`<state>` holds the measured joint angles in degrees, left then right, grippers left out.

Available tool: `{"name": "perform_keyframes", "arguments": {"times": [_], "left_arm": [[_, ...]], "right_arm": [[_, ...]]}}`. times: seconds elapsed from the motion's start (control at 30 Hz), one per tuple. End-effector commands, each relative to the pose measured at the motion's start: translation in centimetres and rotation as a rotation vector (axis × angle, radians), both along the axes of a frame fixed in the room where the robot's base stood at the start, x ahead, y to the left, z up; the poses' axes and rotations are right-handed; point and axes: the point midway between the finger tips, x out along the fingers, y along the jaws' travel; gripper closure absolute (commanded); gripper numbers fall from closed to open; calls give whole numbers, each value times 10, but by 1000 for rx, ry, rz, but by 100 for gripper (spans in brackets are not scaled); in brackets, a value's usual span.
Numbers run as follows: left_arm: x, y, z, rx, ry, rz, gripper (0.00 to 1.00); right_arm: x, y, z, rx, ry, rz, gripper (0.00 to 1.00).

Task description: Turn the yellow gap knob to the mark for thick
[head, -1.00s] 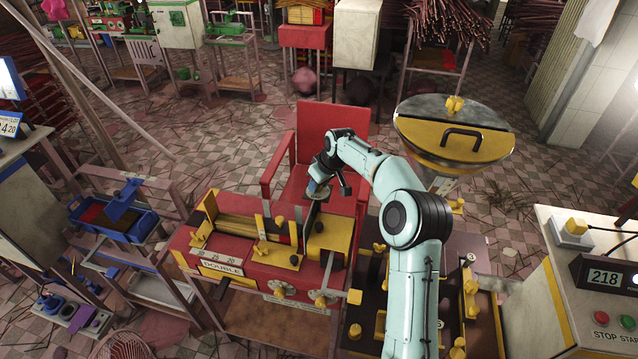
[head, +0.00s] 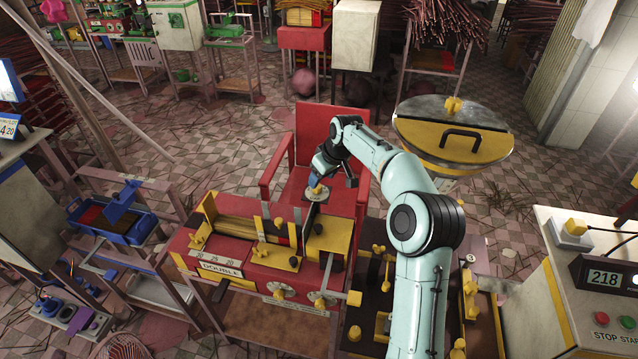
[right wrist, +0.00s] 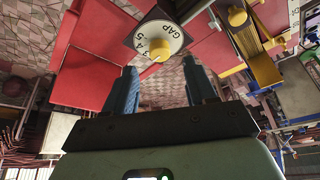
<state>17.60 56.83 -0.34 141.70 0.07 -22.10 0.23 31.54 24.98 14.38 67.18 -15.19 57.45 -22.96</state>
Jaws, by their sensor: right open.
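The yellow gap knob (right wrist: 160,50) sits at the centre of a round white dial marked GAP with numbers (right wrist: 172,36). In the head view the yellow knob (head: 317,189) shows on its dial at the back of the red and yellow machine, just below my right gripper (head: 328,170). In the right wrist view my right gripper (right wrist: 160,72) is open and empty. Its two blue fingers point toward the dial, with the knob ahead between their tips and apart from both. I cannot tell the knob's exact pointer setting. My left gripper is not in view.
The red machine labelled DOUBLE (head: 222,268) has several other yellow knobs and levers close by. A red chair (head: 326,137) stands behind the dial. A round lidded hopper (head: 452,125) is to the right, near my forearm.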

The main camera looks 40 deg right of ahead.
Motion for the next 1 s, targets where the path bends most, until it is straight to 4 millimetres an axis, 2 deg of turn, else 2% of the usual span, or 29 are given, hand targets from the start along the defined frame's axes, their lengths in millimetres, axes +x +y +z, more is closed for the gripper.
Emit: {"name": "perform_keyframes", "arguments": {"times": [0.03,0.2,0.4,1.0], "left_arm": [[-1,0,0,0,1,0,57],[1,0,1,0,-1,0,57],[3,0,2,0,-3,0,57],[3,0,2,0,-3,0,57]], "right_arm": [[-5,-1,13,-3,-3,-1,44],[-19,-1,46,-2,-3,0,44],[-28,-2,70,-2,-1,-1,44],[-31,-2,75,0,1,1,44]]}}
